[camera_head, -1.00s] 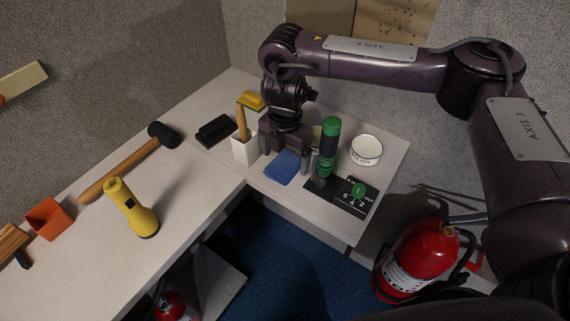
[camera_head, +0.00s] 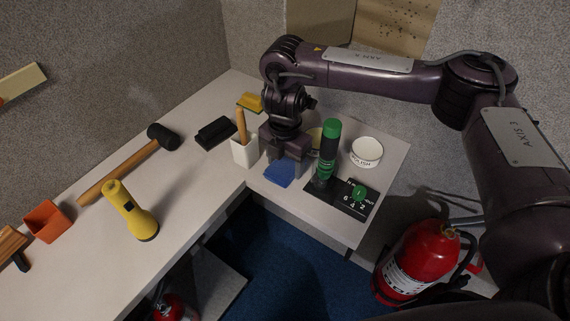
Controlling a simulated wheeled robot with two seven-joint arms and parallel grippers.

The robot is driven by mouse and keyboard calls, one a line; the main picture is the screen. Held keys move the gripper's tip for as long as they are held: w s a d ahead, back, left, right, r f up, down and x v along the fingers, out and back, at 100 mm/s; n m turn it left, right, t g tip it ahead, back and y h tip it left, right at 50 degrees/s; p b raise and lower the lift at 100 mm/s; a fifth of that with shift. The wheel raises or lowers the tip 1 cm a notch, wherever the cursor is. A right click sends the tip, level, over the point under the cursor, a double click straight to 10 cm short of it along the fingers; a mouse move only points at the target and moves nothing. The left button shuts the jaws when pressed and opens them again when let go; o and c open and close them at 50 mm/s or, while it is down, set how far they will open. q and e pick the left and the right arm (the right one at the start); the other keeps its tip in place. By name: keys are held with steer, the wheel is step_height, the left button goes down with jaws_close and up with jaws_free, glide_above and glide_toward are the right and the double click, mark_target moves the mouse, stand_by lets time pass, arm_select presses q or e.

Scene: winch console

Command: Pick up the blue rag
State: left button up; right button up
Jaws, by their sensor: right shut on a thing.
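The blue rag (camera_head: 279,174) lies at the front edge of the light worktop, partly covered by my gripper. My right gripper (camera_head: 285,165) points down over it, with its fingers shut on the rag. The rag looks bunched between the fingers and still low at the worktop. My left gripper is not in view.
A green-handled lever (camera_head: 328,150) on a black numbered plate (camera_head: 338,199) stands close right of the gripper. A white holder (camera_head: 244,152) with a wooden handle stands close left. A white tin (camera_head: 366,151) is behind right.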

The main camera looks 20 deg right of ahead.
mark_target(285, 164)
steer(key=shift+r, duration=0.15)
step_height(285, 164, up, 20)
steer(key=p, duration=0.1)
steer(key=shift+p, duration=0.4)
